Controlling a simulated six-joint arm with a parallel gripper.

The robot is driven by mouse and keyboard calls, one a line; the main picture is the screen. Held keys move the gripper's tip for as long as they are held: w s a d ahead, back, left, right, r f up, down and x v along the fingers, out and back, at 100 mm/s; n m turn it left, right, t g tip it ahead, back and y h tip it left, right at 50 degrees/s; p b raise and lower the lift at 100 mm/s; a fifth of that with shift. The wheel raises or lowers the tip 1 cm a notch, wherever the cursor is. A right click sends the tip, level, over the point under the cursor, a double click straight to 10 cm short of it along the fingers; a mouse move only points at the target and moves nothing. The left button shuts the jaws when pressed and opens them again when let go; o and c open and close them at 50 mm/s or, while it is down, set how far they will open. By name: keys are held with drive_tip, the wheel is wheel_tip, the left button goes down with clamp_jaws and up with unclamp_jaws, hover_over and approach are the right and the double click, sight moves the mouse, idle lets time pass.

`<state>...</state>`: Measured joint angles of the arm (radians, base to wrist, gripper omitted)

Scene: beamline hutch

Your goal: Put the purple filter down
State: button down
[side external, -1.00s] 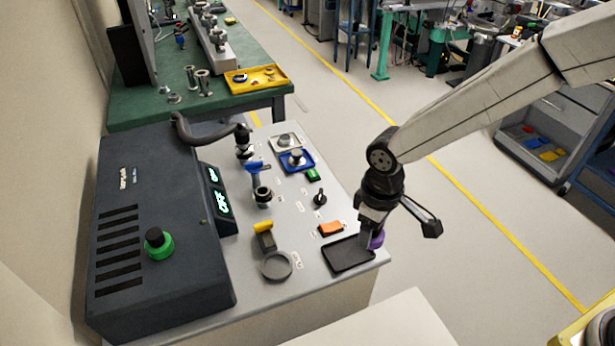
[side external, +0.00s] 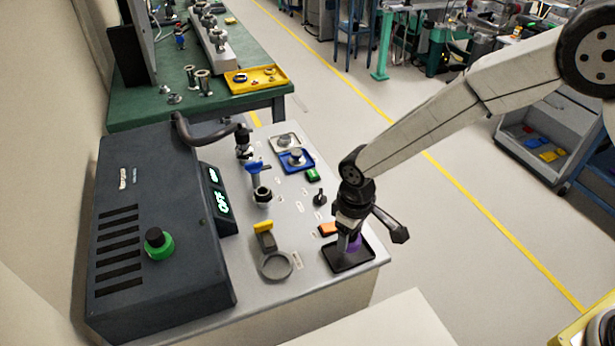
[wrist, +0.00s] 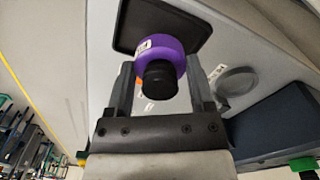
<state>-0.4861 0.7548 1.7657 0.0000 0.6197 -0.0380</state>
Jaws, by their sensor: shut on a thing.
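The purple filter (wrist: 155,48) is a purple disc with a black knob (wrist: 160,80) and a small white label. My gripper (wrist: 157,85) is shut on it, with a finger on each side in the wrist view. The black tray also shows in the wrist view (wrist: 133,28), behind the filter. I cannot tell whether the filter touches the tray.
An orange block (side external: 327,229) lies just behind the tray, close to my gripper. A grey ring holder (side external: 276,265) with a yellow-topped part (side external: 264,228) stands to the left. The dark control box (side external: 160,215) with a green knob (side external: 160,246) fills the bench's left side.

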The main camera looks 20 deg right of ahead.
sight(350, 243)
drive_tip(key=shift+f, duration=1.45)
drive_tip(key=shift+f, duration=0.15)
unclamp_jaws()
wheel_tip(350, 243, up, 12)
drive_tip(key=shift+r, duration=0.2)
drive_tip(key=s+d+m+t, duration=0.1)
drive_tip(key=s+d+m, duration=0.1)
drive_tip(key=s+d, duration=0.2)
drive_tip(key=s+d+m, duration=0.2)
drive_tip(key=s+d, duration=0.2)
drive_tip(key=d, duration=0.6)
drive_tip(key=s+d+m+t, duration=0.1)
drive_tip(key=s+d+m, duration=0.1)
drive_tip(key=s+d, duration=0.2)
drive_tip(key=d+r, duration=0.1)
drive_tip(key=d, duration=0.2)
drive_tip(key=shift+s+d+t, duration=0.25)
drive_tip(key=shift+s+t, duration=0.05)
drive_tip(key=shift+s, duration=0.05)
